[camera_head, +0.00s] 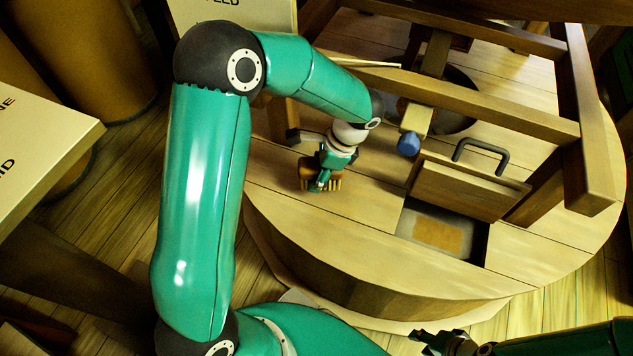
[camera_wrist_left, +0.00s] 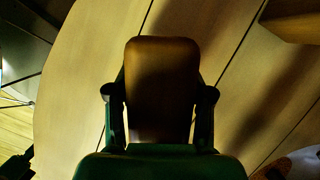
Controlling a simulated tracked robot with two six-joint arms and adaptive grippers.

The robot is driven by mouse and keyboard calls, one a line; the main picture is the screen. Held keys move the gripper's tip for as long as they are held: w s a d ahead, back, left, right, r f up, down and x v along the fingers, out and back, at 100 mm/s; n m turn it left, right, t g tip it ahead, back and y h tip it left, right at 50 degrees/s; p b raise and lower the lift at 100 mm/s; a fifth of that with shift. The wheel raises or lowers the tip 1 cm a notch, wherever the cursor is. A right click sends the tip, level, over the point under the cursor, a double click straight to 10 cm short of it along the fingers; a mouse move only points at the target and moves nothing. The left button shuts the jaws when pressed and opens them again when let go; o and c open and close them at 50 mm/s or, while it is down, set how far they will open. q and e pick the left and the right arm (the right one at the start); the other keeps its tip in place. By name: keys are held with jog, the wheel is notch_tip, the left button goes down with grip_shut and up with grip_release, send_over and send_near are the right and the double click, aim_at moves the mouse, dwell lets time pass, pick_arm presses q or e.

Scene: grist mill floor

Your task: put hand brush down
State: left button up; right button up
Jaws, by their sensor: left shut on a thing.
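My left gripper (camera_head: 322,181) is shut on the hand brush (camera_head: 306,172), above the round wooden millstone casing (camera_head: 350,215). The brush has a brown body and pale bristles that show beside the fingers in the head view. In the left wrist view the brown body of the brush (camera_wrist_left: 162,85) stands between the two fingers of the left gripper (camera_wrist_left: 160,110). I cannot tell whether the bristles touch the wood. My right gripper (camera_head: 424,342) is at the bottom edge of the head view, empty, its dark fingers apart.
A lidded hatch with a dark handle (camera_head: 482,154) stands open right of the brush, over a recess (camera_head: 440,232). A blue knob (camera_head: 408,144) and wooden frame beams (camera_head: 480,108) lie behind. The casing top in front of the brush is bare.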

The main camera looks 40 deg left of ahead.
pick_arm(q)
notch_tip(320, 180, down, 4)
jog(key=shift+r+b, duration=0.2)
jog(key=shift+b, duration=0.65)
jog(key=shift+r, duration=0.1)
jog(key=o, duration=1.1)
jog(key=shift+c, duration=0.2)
jog(key=p+v, duration=0.4)
jog(key=v, duration=0.8)
jog(key=shift+p, duration=0.35)
jog(key=shift+r, duration=0.1)
